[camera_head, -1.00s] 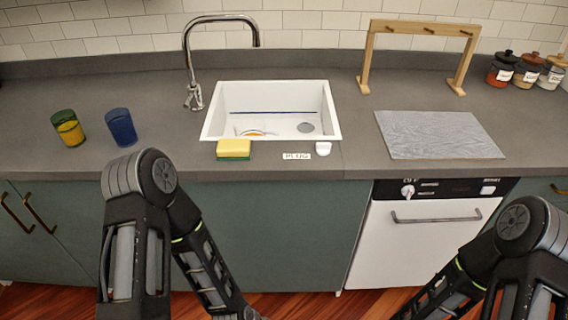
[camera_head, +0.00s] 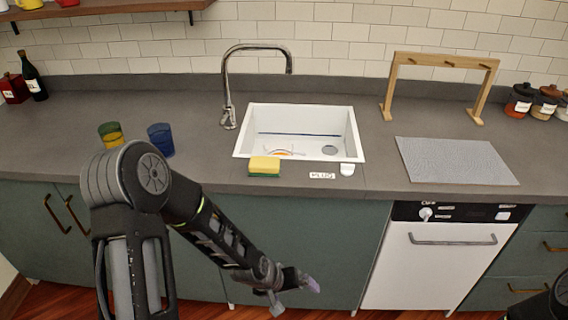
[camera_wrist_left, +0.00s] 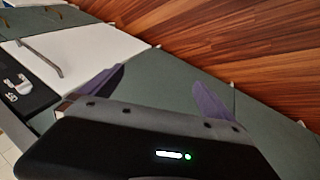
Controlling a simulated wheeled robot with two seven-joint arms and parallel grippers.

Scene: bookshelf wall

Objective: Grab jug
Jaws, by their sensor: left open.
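No jug can be clearly made out in these views. My left gripper (camera_head: 300,284) hangs in front of the green cabinets, below the counter's front edge, and holds nothing. In the left wrist view the gripper (camera_wrist_left: 160,88) has its two purple fingers wide apart, with cabinet fronts and wooden floor beyond. Two tumblers stand at the counter's left: a green and yellow one (camera_head: 111,134), partly behind my arm, and a blue one (camera_head: 161,139). My right gripper is out of view; only a bit of that arm shows at the lower right.
A white sink (camera_head: 350,135) with a tap (camera_head: 229,100) sits mid-counter, a yellow sponge (camera_head: 264,165) at its front edge. A grey mat (camera_head: 457,161), wooden rack (camera_head: 394,85) and jars (camera_head: 519,103) are right. A dark bottle (camera_head: 34,78) and a shelf (camera_head: 110,9) with cups are left.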

